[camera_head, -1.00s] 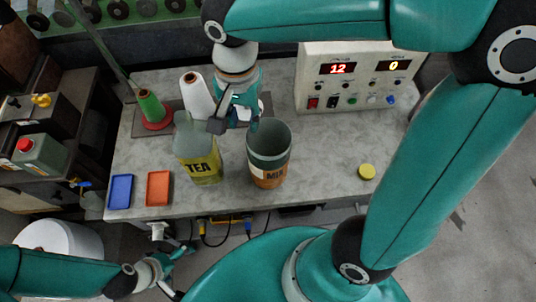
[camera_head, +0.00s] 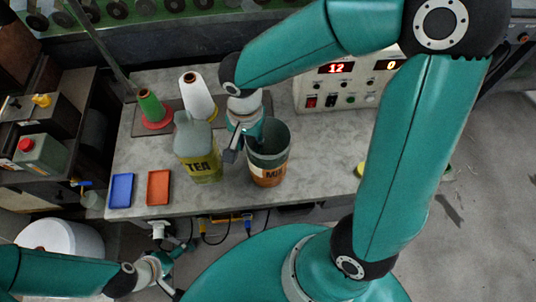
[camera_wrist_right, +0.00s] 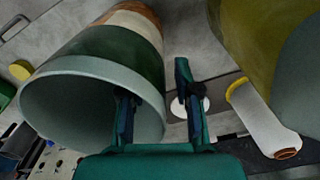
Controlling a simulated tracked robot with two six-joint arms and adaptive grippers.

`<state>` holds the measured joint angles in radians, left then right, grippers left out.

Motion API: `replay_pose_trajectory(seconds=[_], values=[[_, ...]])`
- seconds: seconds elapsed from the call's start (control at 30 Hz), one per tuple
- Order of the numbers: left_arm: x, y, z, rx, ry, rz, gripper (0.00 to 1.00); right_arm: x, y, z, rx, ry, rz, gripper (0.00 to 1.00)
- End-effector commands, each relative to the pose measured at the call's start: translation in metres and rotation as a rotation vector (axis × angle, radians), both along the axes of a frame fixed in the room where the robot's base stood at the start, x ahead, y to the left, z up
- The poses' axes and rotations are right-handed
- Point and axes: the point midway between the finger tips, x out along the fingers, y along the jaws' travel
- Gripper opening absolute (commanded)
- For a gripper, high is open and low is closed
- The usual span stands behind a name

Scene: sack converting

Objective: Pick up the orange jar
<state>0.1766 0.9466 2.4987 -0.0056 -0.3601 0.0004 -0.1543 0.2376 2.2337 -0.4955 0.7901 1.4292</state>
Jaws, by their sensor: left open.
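The orange jar (camera_head: 268,172), with a dark green upper band and a label reading "MI", stands upright and open-topped on the grey table. In the right wrist view the jar (camera_wrist_right: 95,85) shows its wide rim and hollow mouth. My right gripper (camera_head: 240,146) is at the jar's left rim. In the wrist view my right gripper (camera_wrist_right: 155,105) is open, one finger inside the mouth and the other outside, with the wall between them; a gap shows beside the outer finger. My left gripper (camera_head: 172,262) is low in front of the table, open and empty.
A yellow TEA container (camera_head: 203,167) stands close left of the jar. Behind are a white spool (camera_head: 197,97) and a green spool (camera_head: 152,108). Blue (camera_head: 121,190) and orange-red (camera_head: 158,187) trays lie left. A control box (camera_head: 340,88) stands back right.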

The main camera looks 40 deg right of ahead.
Motion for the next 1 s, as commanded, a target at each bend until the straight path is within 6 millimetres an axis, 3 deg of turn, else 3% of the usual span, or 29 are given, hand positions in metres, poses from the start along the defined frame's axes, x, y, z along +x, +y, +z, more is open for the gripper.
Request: replay_pose_trajectory(seconds=[0.1,0.3,1.0], values=[[-0.0001,-0.0001,-0.0001,0.000,0.000,0.000,1.00,-0.0001,-0.0001,0.0002,0.000,0.000,0.000,0.30],[-0.0001,-0.0001,-0.0001,0.000,0.000,0.000,1.00,-0.0001,-0.0001,0.0004,0.000,0.000,0.000,0.00],[-0.0001,0.0000,0.0000,0.000,0.000,0.000,1.00,0.0003,0.0002,0.0015,0.000,-0.001,0.000,0.00]])
